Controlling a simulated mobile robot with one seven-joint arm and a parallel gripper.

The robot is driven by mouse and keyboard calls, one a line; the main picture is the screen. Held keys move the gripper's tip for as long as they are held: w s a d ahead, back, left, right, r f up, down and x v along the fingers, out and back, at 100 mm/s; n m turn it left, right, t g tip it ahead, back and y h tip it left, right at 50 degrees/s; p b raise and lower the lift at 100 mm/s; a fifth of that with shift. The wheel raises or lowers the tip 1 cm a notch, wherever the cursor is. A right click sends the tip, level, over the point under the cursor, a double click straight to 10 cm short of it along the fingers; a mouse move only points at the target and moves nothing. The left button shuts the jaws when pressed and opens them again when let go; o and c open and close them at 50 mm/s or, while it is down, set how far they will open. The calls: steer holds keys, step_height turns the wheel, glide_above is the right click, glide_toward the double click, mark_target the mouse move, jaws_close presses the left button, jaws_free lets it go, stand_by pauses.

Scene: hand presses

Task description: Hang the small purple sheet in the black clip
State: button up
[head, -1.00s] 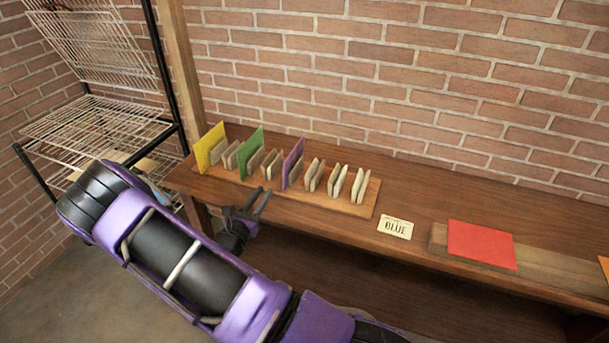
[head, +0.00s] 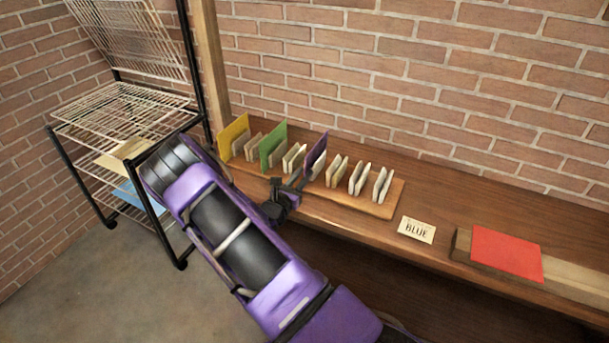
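The small purple sheet (head: 316,152) stands upright in a slot of the wooden rack (head: 390,208) on the bench, to the right of a green sheet. My gripper (head: 288,182) is at the front edge of the rack, just below and left of the purple sheet. Its two dark fingers look spread apart, with nothing seen between them. Whether a fingertip touches the sheet cannot be told. I do not see a black clip in the view.
A yellow sheet (head: 234,135) and a green sheet (head: 272,145) stand in the same rack among pale dividers. A wire shelf rack (head: 120,105) stands at left.

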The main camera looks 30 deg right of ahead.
steer(key=shift+w+d, duration=0.2)
steer(key=shift+d, duration=0.1)
jaws_close()
step_height(320, 180, up, 8)
steer(key=p, duration=0.5)
steer(key=shift+f+p, duration=0.25)
steer(key=shift+p, duration=0.05)
